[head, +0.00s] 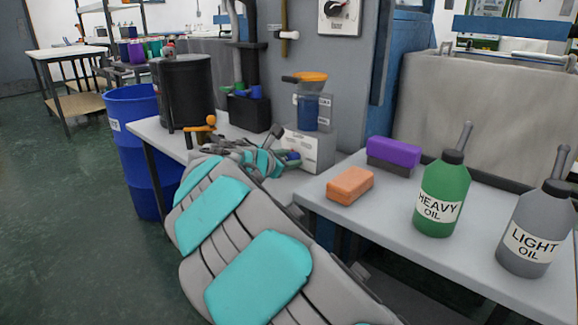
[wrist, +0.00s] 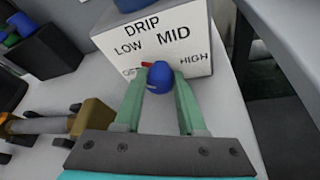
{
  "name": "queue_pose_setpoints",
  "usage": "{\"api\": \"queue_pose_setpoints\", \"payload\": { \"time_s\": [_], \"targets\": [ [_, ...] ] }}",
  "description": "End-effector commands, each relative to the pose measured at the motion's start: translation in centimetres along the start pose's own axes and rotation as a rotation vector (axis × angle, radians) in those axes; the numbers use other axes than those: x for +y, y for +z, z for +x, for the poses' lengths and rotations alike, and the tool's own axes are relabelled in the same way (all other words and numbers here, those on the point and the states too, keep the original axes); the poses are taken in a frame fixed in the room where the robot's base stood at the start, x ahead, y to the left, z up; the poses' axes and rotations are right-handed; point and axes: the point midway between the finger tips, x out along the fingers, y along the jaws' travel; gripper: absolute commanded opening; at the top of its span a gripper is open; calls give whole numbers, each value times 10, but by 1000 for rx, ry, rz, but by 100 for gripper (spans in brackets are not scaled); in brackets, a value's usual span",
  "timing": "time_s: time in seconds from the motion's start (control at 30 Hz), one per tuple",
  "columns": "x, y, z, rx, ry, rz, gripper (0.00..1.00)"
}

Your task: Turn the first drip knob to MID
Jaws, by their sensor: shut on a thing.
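The drip box (wrist: 195,25) is a pale box with a white face marked DRIP, LOW, MID and HIGH, plus a label at left partly hidden that seems to read OFF. Its blue knob (wrist: 160,78) sits low on that face, between my gripper's (wrist: 161,88) two green fingers, which are shut on it. A small red pointer shows at the knob's upper left, toward the LOW and OFF side and away from MID. In the head view the box (head: 318,152) stands on the bench under a blue, orange-topped reservoir (head: 311,105), with my gripper (head: 287,157) at its front left.
An orange block (head: 350,185), a purple-topped brush (head: 394,152), a green heavy oil bottle (head: 441,198) and a grey light oil bottle (head: 534,228) stand on the right table. An orange-handled tool (head: 205,127) lies left of my gripper; a black holder (head: 248,110) stands behind.

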Motion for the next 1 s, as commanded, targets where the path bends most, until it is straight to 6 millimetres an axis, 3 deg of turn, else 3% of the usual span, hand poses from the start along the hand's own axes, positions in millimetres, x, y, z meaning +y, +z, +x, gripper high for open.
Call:
{"api": "queue_pose_setpoints", "payload": {
  "time_s": [0.6,1.0],
  "targets": [
    [-7,-5,2,-23,215,520,0],
    [-8,-4,3,-28,287,712,0]
  ]
}}
